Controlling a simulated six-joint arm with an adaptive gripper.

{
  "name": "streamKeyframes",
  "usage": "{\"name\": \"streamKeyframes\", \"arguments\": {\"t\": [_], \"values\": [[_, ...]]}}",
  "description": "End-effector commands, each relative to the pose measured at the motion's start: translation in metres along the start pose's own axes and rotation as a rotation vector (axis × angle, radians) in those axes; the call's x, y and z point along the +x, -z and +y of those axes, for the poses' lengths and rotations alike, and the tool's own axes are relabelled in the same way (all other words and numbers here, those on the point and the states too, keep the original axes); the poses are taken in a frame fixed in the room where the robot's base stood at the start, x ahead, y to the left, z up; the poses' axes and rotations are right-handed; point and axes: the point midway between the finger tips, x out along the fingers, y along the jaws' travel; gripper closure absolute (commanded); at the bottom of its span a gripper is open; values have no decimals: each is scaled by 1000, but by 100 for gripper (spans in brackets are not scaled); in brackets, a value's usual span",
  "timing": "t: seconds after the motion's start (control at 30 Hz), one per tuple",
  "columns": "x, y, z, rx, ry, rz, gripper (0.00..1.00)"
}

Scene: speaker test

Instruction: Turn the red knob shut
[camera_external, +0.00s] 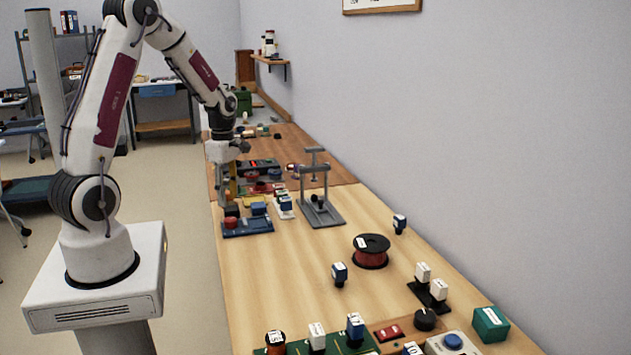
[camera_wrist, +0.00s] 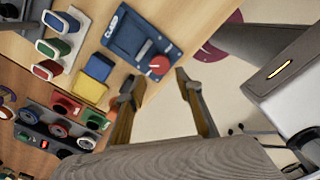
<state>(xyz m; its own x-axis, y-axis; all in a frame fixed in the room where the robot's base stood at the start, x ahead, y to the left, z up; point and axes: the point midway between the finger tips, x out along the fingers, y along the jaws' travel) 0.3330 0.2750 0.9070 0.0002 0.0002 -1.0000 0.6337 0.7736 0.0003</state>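A red knob (camera_wrist: 158,65) sits near the edge of a dark blue panel (camera_wrist: 119,38) in the wrist view, beside a pale pointer line and a raised dark blue part. The blue panel also shows in the external view (camera_external: 248,230), near the left edge of the bench. My gripper (camera_wrist: 156,80) is open, with its two fingers apart and nothing seen between them. In the wrist view the knob appears just beyond the gap between the fingertips; I cannot tell the distance or any contact. In the external view my gripper (camera_external: 229,188) points down above the panel's area.
A yellow block (camera_wrist: 87,88) and a blue block lie beside the panel. Several coloured buttons (camera_wrist: 58,48) stand close by. A grey stand (camera_external: 320,208) rises to the right of my gripper.

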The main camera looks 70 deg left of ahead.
Motion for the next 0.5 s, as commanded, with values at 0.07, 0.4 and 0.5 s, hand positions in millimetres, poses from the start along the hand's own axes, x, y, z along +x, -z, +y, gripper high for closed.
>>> {"name": "streamKeyframes", "arguments": {"t": [0.07,0.4,0.5], "values": [[0,0,0,1,0,0,65],[9,0,0,2,2,0,65],[17,0,0,2,3,0,65]]}}
